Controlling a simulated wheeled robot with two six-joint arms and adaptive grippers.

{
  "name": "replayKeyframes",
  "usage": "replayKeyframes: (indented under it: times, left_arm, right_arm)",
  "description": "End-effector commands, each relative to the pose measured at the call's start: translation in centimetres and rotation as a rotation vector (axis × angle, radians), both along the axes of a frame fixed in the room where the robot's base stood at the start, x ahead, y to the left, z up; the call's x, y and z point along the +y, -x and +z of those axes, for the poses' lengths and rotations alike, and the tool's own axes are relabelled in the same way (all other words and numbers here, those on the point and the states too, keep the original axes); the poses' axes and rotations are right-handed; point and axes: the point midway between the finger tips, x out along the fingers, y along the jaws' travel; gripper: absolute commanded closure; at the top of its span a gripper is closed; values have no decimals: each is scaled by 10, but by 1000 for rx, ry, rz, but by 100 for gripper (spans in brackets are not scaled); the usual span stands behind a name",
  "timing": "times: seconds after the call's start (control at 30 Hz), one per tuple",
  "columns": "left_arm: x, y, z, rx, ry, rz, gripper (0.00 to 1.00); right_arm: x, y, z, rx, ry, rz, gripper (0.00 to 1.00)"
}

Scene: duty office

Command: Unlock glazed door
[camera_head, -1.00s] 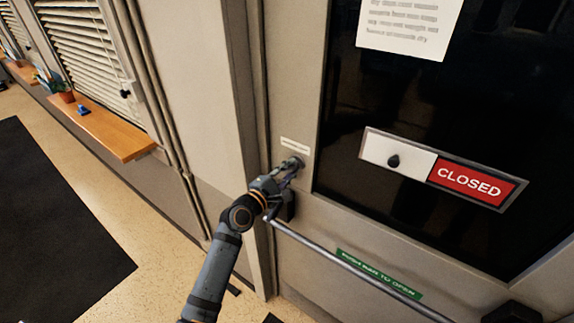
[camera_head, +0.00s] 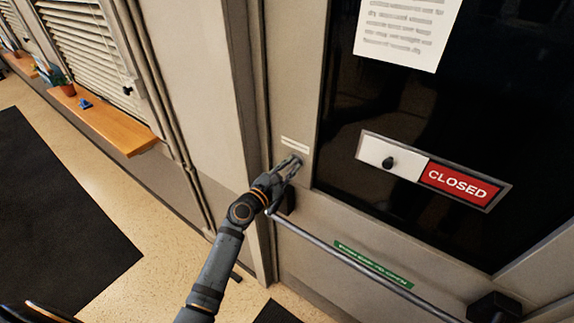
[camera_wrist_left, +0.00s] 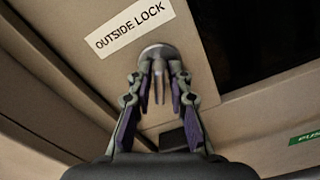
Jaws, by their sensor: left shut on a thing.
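The glazed door (camera_head: 322,219) fills the right of the head view, with a dark glass pane (camera_head: 500,110). A white label reading "OUTSIDE LOCK" (camera_wrist_left: 124,28) sits beside a round metal lock (camera_wrist_left: 158,49) on the door's stile. A slim grey piece (camera_wrist_left: 157,84) sticks out from the lock towards my wrist. My left gripper (camera_head: 293,163) is at the lock, its two fingers on either side of this piece and shut on it; it also shows in the left wrist view (camera_wrist_left: 159,82). The exact finger contact is hard to see.
A push bar (camera_head: 350,259) crosses the door below the lock, with a green label (camera_head: 373,264). A red and white CLOSED sign (camera_head: 435,172) and a paper notice (camera_head: 407,30) are on the glass. A wooden ledge (camera_head: 115,124) and a dark floor mat (camera_head: 50,215) lie left.

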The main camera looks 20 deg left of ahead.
Motion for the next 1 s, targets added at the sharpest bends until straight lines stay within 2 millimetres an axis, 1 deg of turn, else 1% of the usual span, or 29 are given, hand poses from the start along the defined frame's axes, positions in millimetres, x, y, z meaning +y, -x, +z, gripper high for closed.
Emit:
replayKeyframes:
  times: [0.27,0.37,0.5,0.53,0.6,0.7,0.87,0.9,1.0]
  left_arm:
    - [0,0,0,5,15,0,100]
    - [0,0,3,37,99,1,100]
    - [0,0,3,112,304,1,100]
    - [0,0,0,129,353,1,100]
    - [0,0,-1,160,440,0,100]
    - [0,0,-1,180,495,1,100]
    - [0,0,-1,182,499,1,100]
    - [0,0,-1,181,498,1,79]
    - [0,0,-1,181,497,1,68]
  right_arm:
    - [-1,0,1,0,1,0,60]
    - [-1,0,12,0,1,0,60]
    - [-1,0,25,0,1,0,60]
    - [-1,0,21,0,1,0,60]
    - [-1,0,19,0,1,0,60]
    - [-1,0,19,0,1,1,60]
    - [-1,0,19,0,1,0,60]
    - [-1,0,19,0,1,1,60]
    - [-1,0,19,0,1,0,60]
